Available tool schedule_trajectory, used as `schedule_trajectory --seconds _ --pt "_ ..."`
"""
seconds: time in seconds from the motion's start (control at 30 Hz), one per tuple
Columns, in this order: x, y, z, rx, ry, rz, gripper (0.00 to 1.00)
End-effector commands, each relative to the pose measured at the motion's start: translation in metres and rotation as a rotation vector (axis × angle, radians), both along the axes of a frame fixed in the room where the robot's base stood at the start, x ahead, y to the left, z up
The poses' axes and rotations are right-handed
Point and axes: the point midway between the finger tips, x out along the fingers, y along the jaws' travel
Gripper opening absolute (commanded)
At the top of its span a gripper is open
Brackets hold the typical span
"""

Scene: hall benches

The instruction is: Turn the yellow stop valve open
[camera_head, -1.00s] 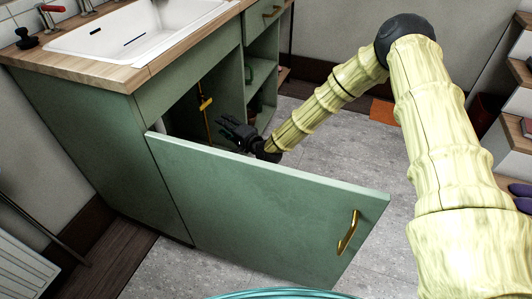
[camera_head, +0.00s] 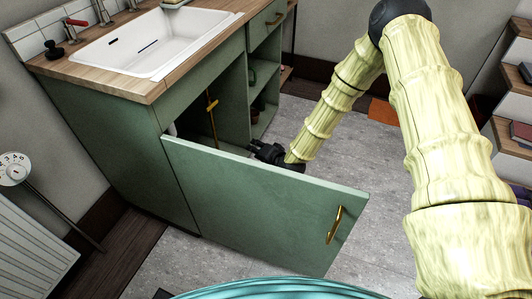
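The yellow stop valve (camera_head: 211,105) sits on a thin upright pipe inside the open sink cabinet (camera_head: 120,150). Its small lever shows above the top edge of the open green door (camera_head: 255,205); the lower pipe is hidden behind the door. My gripper (camera_head: 256,149) is behind the door, right of and below the valve in the picture. It is apart from the valve and holds nothing that I can see. Its dark fingers point left toward the cabinet opening, but they are small and partly hidden, so their spread is unclear.
The door, with a brass handle (camera_head: 334,225), stands between my body and my gripper. Open shelves (camera_head: 262,85) lie right of the valve compartment. A white sink (camera_head: 150,40) is set in the wooden worktop.

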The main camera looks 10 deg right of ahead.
Motion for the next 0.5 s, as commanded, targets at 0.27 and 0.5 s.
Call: schedule_trajectory --seconds 0.27,0.5 --pt "-0.016 -0.019 0.002 -0.090 0.035 0.000 0.38" --pt "-0.021 -0.026 0.000 -0.114 0.044 -0.001 0.38"
